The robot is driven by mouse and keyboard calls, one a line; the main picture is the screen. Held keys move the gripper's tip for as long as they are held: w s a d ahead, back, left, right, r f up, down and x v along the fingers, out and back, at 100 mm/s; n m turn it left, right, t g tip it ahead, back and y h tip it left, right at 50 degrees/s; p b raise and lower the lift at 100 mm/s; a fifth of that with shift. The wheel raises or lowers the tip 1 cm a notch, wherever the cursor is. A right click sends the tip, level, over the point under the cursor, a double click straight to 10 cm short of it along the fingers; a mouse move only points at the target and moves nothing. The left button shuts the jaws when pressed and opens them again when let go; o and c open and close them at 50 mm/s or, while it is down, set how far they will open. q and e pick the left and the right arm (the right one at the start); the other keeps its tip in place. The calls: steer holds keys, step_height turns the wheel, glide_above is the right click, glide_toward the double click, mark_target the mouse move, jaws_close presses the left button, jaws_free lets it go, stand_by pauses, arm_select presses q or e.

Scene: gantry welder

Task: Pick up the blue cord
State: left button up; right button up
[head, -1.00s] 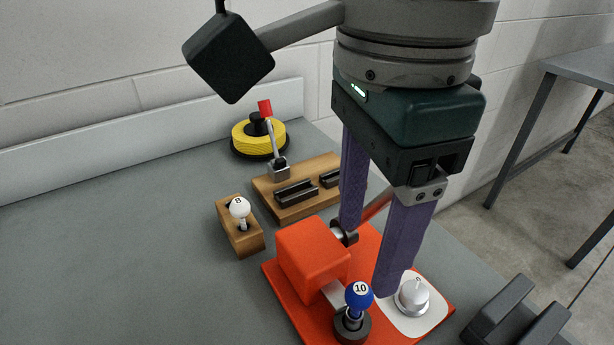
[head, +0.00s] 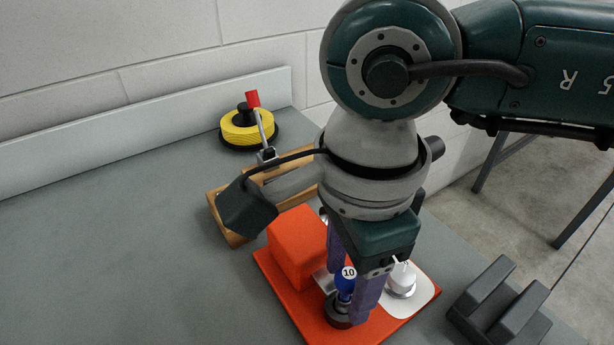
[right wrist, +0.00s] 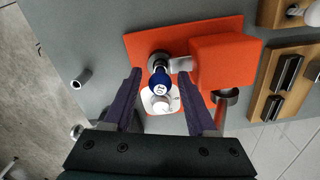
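A blue ball marked 10 (head: 345,283) sits on a short stem in a dark round socket (head: 338,312) at the front of a red base plate (head: 290,308). I see no blue cord as such; this ball is the blue thing in view. My right gripper (head: 348,297) points down over the plate with its purple fingers apart, one on each side of the ball. In the right wrist view the ball (right wrist: 160,84) shows between the open fingers (right wrist: 163,74), with gaps on both sides. My left gripper is out of view.
A red block (head: 297,246) stands on the plate, left of the ball. A white knob (head: 402,278) on a pale pad is to its right. A dark slotted holder (head: 500,305) lies farther right. A yellow coil (head: 249,128) is at the back. The left tabletop is clear.

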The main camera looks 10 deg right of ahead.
jaws_close()
stand_by(0.5)
